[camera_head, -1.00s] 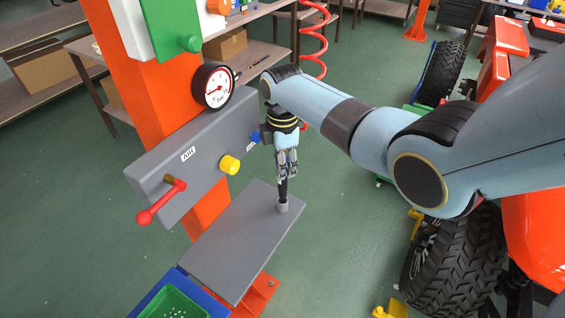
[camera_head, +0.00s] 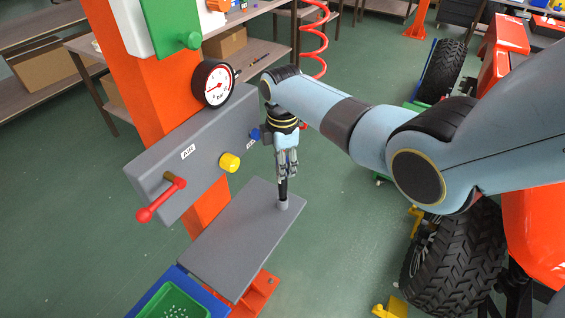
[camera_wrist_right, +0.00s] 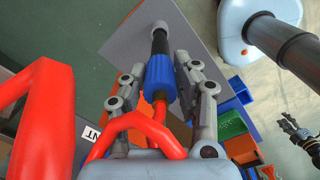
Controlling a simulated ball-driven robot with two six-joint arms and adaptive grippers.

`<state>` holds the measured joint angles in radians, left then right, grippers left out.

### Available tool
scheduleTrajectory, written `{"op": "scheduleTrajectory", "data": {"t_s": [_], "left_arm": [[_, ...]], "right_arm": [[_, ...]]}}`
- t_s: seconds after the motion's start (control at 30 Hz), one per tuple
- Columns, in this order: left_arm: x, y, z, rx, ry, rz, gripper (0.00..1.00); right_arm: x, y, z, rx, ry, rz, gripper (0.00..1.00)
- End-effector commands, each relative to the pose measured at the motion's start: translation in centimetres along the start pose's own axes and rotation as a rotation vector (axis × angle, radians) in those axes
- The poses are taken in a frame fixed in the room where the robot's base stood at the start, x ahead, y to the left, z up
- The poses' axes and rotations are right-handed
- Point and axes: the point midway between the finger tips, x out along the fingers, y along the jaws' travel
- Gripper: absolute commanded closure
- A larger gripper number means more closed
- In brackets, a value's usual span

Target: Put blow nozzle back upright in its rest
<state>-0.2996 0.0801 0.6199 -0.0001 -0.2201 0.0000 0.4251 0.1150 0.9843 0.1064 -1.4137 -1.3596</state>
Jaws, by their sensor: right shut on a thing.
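My right gripper (camera_head: 286,172) points down above the grey shelf plate (camera_head: 235,245) and is shut on the blow nozzle. In the right wrist view the nozzle (camera_wrist_right: 159,72) has a blue body, a black tube and a red part near the gripper (camera_wrist_right: 172,85). The rest is a short grey cylinder (camera_head: 283,204) at the plate's right end; it also shows in the wrist view (camera_wrist_right: 160,28). The black tube (camera_head: 284,187) stands about upright with its lower end at the rest's mouth; its depth inside is hidden. My left gripper (camera_wrist_right: 287,129) shows small in the wrist view, fingers apart.
A grey panel (camera_head: 205,150) with a red lever (camera_head: 160,200), a yellow knob (camera_head: 229,162) and a pressure gauge (camera_head: 213,83) stands left of my gripper. A large tyre (camera_head: 455,262) stands at right.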

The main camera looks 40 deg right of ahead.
Motion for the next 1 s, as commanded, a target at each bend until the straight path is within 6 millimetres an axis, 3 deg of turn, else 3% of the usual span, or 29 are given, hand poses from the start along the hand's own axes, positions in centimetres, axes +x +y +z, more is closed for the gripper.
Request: {"op": "scheduleTrajectory", "data": {"t_s": [1.0], "left_arm": [[2.3, 0.2, 0.3, 0.000, -0.001, 0.000, 0.60]], "right_arm": [[3.1, 0.1, 0.0, 0.000, 0.000, 0.001, 1.00]]}}
